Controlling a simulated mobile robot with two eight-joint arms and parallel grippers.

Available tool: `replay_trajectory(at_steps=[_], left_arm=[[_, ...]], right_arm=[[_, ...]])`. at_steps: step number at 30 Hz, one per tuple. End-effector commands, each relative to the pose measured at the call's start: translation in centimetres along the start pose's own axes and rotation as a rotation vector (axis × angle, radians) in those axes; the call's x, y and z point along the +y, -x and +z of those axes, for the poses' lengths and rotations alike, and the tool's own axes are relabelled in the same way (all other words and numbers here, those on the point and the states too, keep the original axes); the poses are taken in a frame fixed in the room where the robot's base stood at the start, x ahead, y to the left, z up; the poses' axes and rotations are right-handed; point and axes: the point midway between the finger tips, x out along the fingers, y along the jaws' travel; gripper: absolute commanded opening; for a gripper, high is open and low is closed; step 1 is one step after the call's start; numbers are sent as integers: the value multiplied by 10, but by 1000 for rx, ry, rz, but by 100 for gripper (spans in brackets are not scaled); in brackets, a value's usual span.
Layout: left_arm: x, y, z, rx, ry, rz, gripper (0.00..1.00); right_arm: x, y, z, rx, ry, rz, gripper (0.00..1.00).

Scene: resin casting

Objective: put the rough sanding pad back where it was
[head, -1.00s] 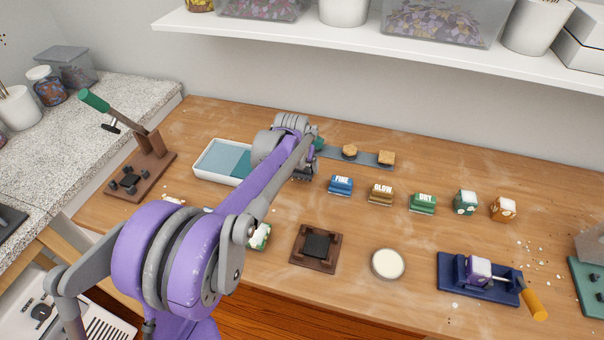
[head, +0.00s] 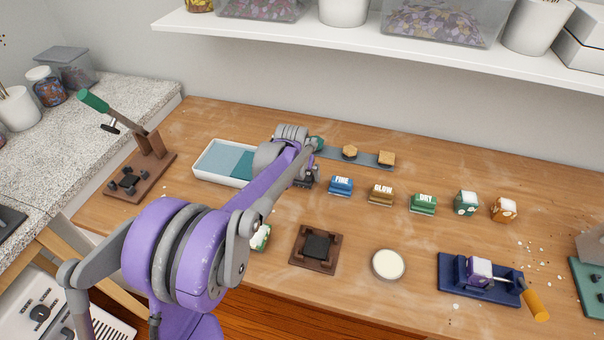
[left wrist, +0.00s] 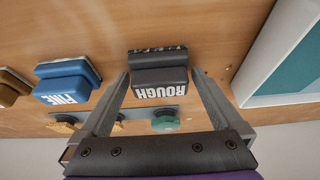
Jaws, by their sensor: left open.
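The rough sanding pad (left wrist: 160,72), a dark grey block lettered ROUGH, sits on the wooden table in the left wrist view, at the end of the row beside the blue FINE pad (left wrist: 67,83). My left gripper (left wrist: 160,80) is open, with one finger on each side of the rough pad. A gap shows at the fingers, and I cannot tell whether either touches it. In the head view my left arm hides most of this spot; the FINE pad (head: 341,186) shows just to the right. My right gripper is not in view.
The GLOW (head: 380,194) and DRY (head: 423,204) blocks continue the row. A white tray (head: 208,176) with teal contents stands left of my gripper. Behind is a grey strip (head: 367,157) with wooden pieces. A brown fixture (head: 298,259) and a white round dish (head: 374,274) lie in front.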

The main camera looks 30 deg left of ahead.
Motion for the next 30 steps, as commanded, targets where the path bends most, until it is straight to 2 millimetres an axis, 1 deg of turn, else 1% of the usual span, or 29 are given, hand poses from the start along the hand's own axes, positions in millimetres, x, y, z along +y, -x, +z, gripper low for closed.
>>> replay_trajectory(at_steps=[5,12,16,21,26,28,29,30], left_arm=[[0,28,0,0,0,0,100],[0,80,0,0,0,0,100],[0,102,0,0,0,0,100],[0,118,0,0,0,0,100],[1,122,2,0,-1,1,100],[6,125,10,1,-9,4,100],[9,128,16,2,-14,6,100],[15,132,27,3,-24,10,100]], right_arm=[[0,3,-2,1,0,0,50],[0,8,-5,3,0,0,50],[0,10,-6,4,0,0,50],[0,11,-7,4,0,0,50],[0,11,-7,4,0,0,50],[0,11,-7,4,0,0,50],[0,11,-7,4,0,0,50],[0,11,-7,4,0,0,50]])
